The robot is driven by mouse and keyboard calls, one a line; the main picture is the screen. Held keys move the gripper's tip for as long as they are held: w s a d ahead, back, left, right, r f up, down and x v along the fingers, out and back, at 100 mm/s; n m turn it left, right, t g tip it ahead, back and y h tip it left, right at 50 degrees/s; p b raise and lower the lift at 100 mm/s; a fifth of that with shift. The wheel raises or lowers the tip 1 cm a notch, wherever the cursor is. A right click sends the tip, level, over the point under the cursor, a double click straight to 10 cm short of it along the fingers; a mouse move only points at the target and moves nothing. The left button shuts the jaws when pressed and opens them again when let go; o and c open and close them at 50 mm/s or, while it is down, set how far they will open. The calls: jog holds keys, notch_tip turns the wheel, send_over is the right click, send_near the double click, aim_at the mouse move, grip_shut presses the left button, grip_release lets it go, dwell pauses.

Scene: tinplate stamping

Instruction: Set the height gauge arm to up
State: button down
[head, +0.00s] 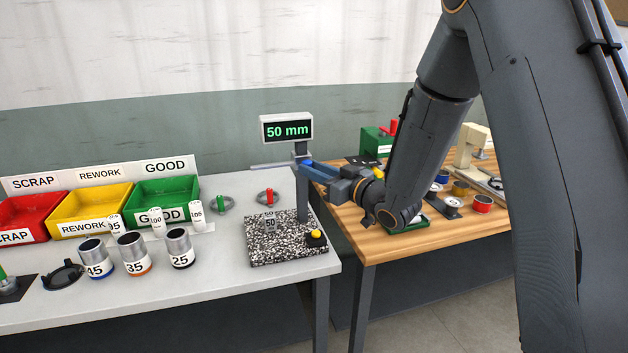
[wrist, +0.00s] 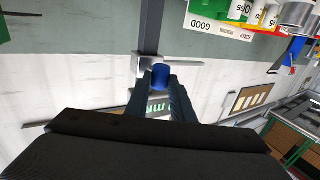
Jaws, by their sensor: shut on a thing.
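The height gauge stands on a speckled stone base (head: 287,250) at the right end of the grey bench. Its dark post (head: 303,200) carries a display (head: 287,129) reading 50 mm. The gauge arm (head: 270,166), a thin grey bar, sticks out to the left high on the post, well above the base. My gripper (head: 309,168) reaches in from the right and is shut on the gauge's blue knob (head: 306,161). In the wrist view the blue knob (wrist: 160,77) sits between my fingertips (wrist: 160,88), in front of the post.
A small piece marked 50 (head: 269,221) and a yellow button (head: 316,234) are on the stone base. Cans (head: 179,247) and red, yellow and green bins (head: 160,205) stand to the left. A wooden table (head: 385,240) with tools is to the right.

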jog(key=shift+w+r, duration=0.1)
jog(key=shift+r, duration=0.25)
jog(key=shift+r, duration=0.1)
jog(key=c, duration=1.5)
grip_release()
jog(key=shift+c, duration=0.2)
jog(key=shift+s+d+f, duration=0.2)
jog(key=b+v, duration=0.2)
jog(key=v, duration=0.5)
jog(key=shift+s+d, duration=0.15)
jog(key=shift+s, duration=0.05)
